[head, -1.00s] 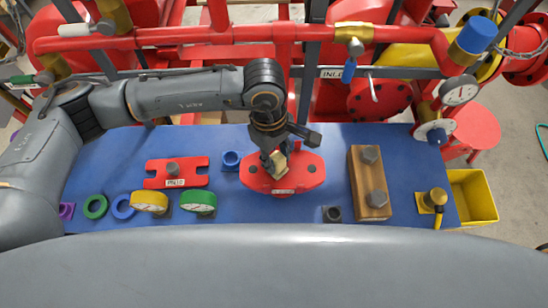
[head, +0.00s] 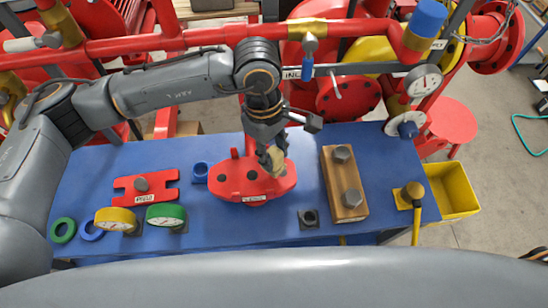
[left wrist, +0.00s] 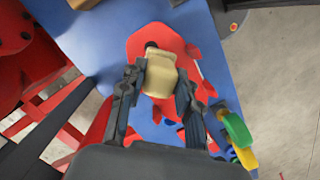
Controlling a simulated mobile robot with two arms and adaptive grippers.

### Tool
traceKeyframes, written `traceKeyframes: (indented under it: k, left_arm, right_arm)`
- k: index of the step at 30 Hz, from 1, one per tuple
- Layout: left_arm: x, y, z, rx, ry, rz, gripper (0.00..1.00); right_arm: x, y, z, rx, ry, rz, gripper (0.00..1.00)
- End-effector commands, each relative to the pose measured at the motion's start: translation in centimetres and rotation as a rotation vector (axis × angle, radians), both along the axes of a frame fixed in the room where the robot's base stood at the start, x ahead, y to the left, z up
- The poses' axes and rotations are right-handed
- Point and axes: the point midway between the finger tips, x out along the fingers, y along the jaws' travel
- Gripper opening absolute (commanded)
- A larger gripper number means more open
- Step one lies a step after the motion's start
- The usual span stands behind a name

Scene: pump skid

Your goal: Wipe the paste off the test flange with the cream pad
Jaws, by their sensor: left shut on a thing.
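The test flange (head: 234,181) is a red oval plate with dark holes and a small label at its front, on the blue bench. My left gripper (head: 270,158) is shut on the cream pad (head: 277,156) over the flange's right rear part. In the left wrist view the pad (left wrist: 160,74) sits between the two fingers, in front of the red flange (left wrist: 148,38). I cannot tell whether the pad touches the flange. I cannot make out any paste; the pad and fingers hide part of the surface. My right gripper is not in view.
On the blue bench (head: 290,225), a wooden block (head: 337,180) with two bolts stands right of the flange. A red plate (head: 125,190), a blue ring (head: 199,172), and yellow (head: 115,218) and green (head: 166,214) gauges lie left. Red pipework (head: 200,38) runs behind. A yellow bin (head: 455,195) stands right.

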Motion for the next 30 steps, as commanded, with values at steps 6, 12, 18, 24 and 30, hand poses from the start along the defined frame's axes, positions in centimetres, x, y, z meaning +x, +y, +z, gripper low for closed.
traceKeyframes:
  k: [6, 12, 18, 24, 30]
  left_arm:
    - [0.4, -0.1, 2.2, -0.001, -0.002, 0.004, 0.0]
    - [0.6, -0.2, 4.0, -0.002, -0.002, 0.008, 0.0]
    - [0.7, -0.2, 5.1, 0.0, 0.0, 0.01, 0.0]
    - [0.7, -0.2, 5.1, 0.0, 0.0, 0.011, 0.0]
    - [0.7, -0.2, 5.1, 0.0, 0.0, 0.011, 0.0]
  right_arm:
    - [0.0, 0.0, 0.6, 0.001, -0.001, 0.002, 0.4]
    - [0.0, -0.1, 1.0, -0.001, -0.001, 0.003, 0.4]
    - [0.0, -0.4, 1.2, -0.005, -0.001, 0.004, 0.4]
    - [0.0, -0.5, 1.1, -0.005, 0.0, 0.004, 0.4]
    - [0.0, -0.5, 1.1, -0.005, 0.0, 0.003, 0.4]
